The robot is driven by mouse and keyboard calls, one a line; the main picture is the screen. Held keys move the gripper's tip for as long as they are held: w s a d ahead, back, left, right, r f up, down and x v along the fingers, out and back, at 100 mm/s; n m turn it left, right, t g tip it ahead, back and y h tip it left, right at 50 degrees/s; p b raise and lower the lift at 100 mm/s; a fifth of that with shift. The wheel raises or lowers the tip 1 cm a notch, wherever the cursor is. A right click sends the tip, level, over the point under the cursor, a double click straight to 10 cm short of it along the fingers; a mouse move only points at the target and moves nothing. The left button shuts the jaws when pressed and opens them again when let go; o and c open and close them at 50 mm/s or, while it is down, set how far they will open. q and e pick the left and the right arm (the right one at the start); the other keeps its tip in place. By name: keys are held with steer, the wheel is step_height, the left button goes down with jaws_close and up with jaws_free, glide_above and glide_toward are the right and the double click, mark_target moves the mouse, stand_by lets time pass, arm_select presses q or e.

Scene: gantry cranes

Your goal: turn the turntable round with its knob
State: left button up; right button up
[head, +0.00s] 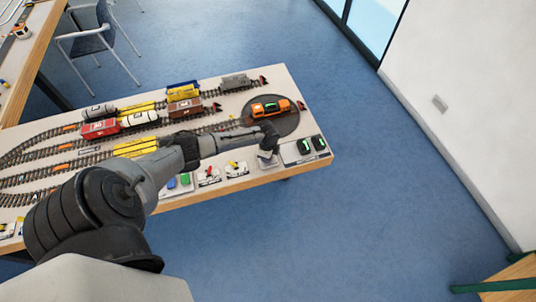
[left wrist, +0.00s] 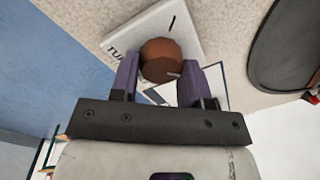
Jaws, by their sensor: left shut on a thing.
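The turntable (head: 288,127) is a dark round disc at the right end of the layout in the head view, with an orange locomotive (head: 270,108) on it. Its dark edge also shows in the left wrist view (left wrist: 283,55), at the right. The knob (left wrist: 160,52) is a brown round cap on a white plate (left wrist: 180,25) with dark, partly hidden lettering. My left gripper (left wrist: 160,75) is shut on the knob, one finger on each side. In the head view the left gripper (head: 267,159) is at the table's front, beside the turntable, and hides the knob. My right gripper is not in view.
Several wagons (head: 185,108) stand on the tracks. Open blue floor (head: 390,180) lies right of the table.

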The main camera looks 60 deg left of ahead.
arm_select(q)
steer(key=o, duration=0.9)
steer(key=shift+r, duration=0.1)
steer(key=r, duration=0.4)
steer(key=r+p, duration=0.1)
steer(key=r, duration=0.4)
steer(key=r+p, duration=0.1)
steer(key=r, duration=0.3)
steer(key=shift+s+d+r, duration=0.3)
steer(key=shift+s, duration=0.05)
